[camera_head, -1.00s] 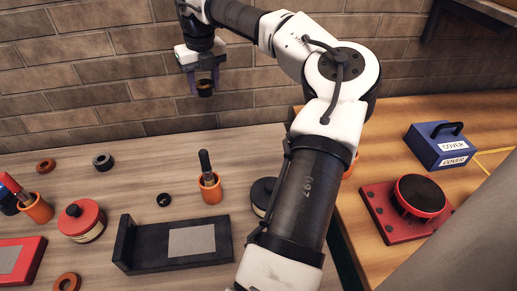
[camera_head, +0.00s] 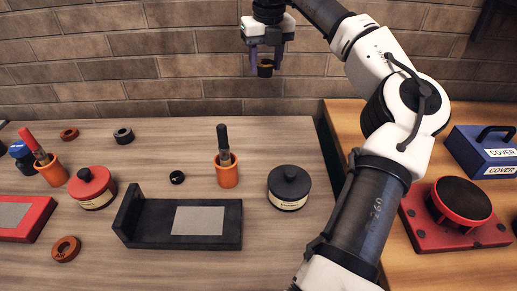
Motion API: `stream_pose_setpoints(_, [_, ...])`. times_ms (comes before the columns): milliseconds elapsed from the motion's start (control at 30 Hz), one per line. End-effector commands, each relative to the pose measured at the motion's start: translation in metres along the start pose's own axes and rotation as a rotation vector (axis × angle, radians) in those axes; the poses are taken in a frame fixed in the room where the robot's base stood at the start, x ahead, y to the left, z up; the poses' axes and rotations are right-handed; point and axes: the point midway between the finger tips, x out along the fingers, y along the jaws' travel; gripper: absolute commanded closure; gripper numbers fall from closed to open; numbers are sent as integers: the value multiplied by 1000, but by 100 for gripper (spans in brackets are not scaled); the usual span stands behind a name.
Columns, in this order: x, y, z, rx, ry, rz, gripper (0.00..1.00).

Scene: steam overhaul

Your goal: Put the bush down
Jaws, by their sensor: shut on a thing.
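My gripper (camera_head: 265,66) is high at the back, in front of the brick wall, pointing down. It is shut on a small dark bush (camera_head: 265,69), which shows a brownish top. The bush hangs well above the wooden bench (camera_head: 275,140), touching nothing below it. On the bench stands a black angle stand (camera_head: 140,225) with a grey pad (camera_head: 198,220) on its base. A red stand (camera_head: 30,228) with a grey pad (camera_head: 12,215) is at the left edge, partly cut off.
Rings lie on the bench: a black one (camera_head: 123,136), a small black one (camera_head: 177,178), and orange-brown ones (camera_head: 69,134) (camera_head: 66,249). Orange cups (camera_head: 228,172) (camera_head: 52,172), a red tin (camera_head: 92,188) and a black tin (camera_head: 289,188) stand there. The right bench has a blue cover box (camera_head: 485,150) and red fixture (camera_head: 425,235).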

Motion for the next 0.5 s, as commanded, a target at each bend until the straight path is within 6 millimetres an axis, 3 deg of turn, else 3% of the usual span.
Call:
stream_pose_setpoints(100, [5,21,5,-30,0,8,85])
stream_pose_setpoints(233, [20,25,3,-37,4,10,85])
stream_pose_setpoints(500, [91,26,-6,-38,4,12,85])
